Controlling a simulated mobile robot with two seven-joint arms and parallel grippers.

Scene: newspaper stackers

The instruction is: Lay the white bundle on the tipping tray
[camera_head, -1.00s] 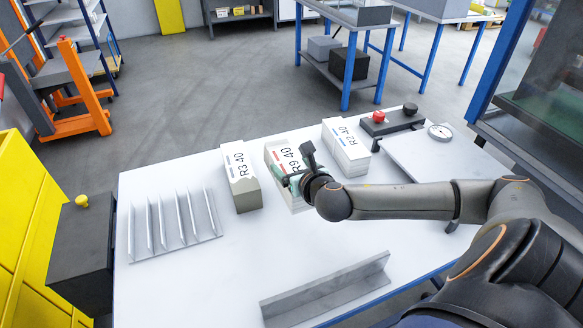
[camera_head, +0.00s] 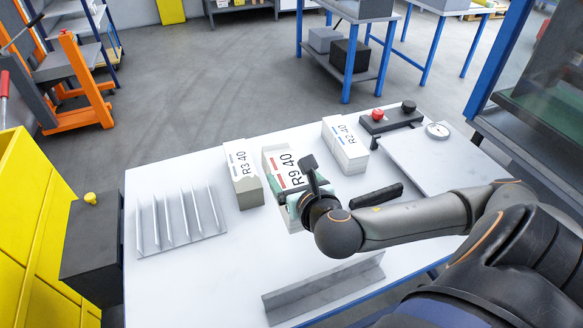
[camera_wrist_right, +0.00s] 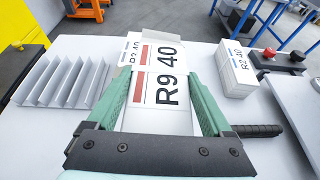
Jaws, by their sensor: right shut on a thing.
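In the right wrist view the bundle (camera_wrist_right: 157,85) fills the space between the fingers of the gripper (camera_wrist_right: 158,100). It looks raised a little, but its underside is hidden. A flat pale grey plate (camera_head: 435,165), perhaps the tipping tray, lies at the table's right. My left gripper is out of view.
A black handle (camera_head: 377,195) lies before the plate. A finned rack (camera_head: 180,222) and an angled grey rail (camera_head: 325,288) are on the table (camera_head: 225,285). A control box (camera_head: 390,118) stands behind.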

